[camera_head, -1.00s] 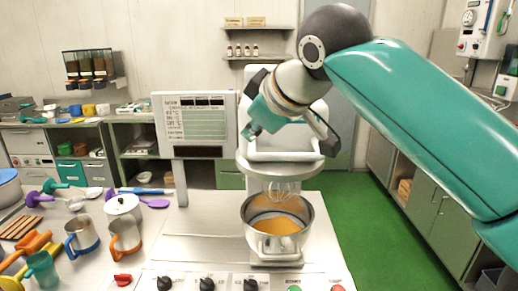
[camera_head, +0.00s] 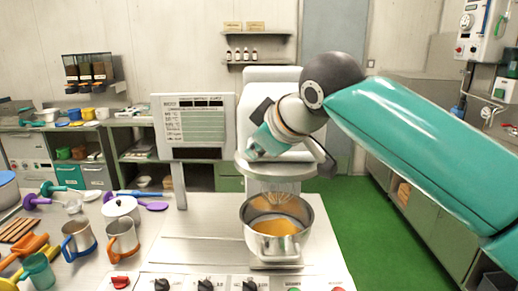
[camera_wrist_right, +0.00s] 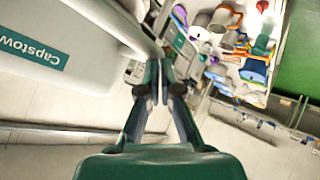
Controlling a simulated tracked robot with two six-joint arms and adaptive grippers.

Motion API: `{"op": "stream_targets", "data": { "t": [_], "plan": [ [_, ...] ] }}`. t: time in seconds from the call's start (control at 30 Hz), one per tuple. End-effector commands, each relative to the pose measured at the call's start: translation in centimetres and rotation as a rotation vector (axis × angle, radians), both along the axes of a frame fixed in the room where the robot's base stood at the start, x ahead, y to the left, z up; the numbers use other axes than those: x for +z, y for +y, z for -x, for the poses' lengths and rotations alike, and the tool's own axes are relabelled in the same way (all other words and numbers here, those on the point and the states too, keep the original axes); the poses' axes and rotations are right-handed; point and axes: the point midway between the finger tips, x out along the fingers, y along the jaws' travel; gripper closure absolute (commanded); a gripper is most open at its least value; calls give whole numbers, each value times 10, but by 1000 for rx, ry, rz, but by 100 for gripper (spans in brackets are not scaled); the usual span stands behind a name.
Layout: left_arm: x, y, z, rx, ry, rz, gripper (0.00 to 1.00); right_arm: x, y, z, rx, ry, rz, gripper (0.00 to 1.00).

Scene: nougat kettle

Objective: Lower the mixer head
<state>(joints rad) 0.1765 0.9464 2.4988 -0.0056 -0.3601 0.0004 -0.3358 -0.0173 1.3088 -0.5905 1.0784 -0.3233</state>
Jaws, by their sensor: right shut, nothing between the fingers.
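The white mixer head (camera_head: 280,172) is in the middle of the head view, in front of its tall white column (camera_head: 270,76). Its wire whisk (camera_head: 281,200) hangs at the rim of the steel kettle (camera_head: 277,245), which holds an orange mass (camera_head: 275,226). My right gripper (camera_head: 251,152) is at the left part of the head's front handle, pointing down and left; I cannot tell whether it touches. In the right wrist view its fingers (camera_wrist_right: 160,88) are shut with nothing between them. My left gripper is not in view.
A display panel (camera_head: 194,127) stands left of the mixer. Green floor (camera_head: 370,220) is clear on the right.

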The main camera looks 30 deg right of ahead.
Motion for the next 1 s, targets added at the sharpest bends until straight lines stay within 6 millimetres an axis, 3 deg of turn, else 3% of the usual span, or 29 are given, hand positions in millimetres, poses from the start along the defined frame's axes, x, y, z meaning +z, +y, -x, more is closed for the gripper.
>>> {"op": "stream_targets", "data": {
  "t": [0.03,0.5,0.7,1.0],
  "plan": [
    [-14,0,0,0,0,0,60,-21,2,0,1,19,2,100],
    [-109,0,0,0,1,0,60,-140,2,-1,2,25,4,100],
    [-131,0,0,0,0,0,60,-167,2,-1,2,21,3,100],
    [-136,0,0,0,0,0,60,-176,1,0,0,24,3,100]
  ]
}}
